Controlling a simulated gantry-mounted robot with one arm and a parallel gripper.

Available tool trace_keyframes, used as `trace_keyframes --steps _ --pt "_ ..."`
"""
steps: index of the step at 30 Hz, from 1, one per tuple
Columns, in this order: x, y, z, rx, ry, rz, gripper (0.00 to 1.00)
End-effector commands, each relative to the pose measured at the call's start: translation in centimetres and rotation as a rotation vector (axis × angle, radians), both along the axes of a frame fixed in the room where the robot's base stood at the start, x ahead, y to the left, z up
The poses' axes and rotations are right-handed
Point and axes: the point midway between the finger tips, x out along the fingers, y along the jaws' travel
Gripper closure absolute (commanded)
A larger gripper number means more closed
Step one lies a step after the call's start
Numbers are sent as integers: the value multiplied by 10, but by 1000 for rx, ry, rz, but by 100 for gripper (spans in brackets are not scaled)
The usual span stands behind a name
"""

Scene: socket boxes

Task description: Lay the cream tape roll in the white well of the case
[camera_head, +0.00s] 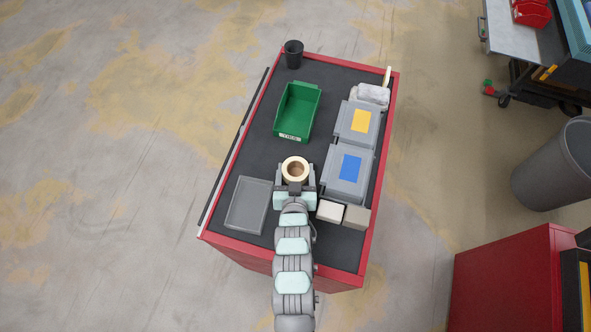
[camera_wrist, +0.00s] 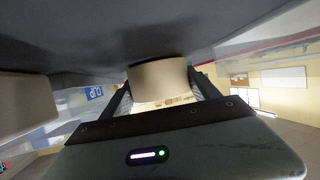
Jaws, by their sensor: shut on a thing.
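The cream tape roll (camera_head: 295,159) is held between the fingers of my gripper (camera_head: 295,174), over the middle of the dark bench top. Its round hole faces the head camera. In the wrist view the roll (camera_wrist: 158,80) shows from its side, between the two dark fingers. Two grey lidded boxes stand to the right of my gripper, one with a blue square (camera_head: 350,167) and one behind it with a yellow square (camera_head: 361,120). I cannot make out a white well in either view, nor tell for certain which box is the case.
A green bin (camera_head: 305,91) stands behind my gripper, with a black cup (camera_head: 293,54) further back. A flat grey tray (camera_head: 249,205) lies at the left. Pale blocks (camera_head: 330,211) sit at the front right. A whitish bundle (camera_head: 372,95) lies at the back right.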

Motion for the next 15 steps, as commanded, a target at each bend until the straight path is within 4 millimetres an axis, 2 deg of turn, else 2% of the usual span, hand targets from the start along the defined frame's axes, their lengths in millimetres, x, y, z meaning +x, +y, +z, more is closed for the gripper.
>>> trace_keyframes --steps 3,4,7,15 --pt "0 0 -4 0 1 0 74" --pt "0 0 -4 0 1 0 29" --pt "0 0 -4 0 1 0 21" --pt "0 0 -2 0 1 0 21"
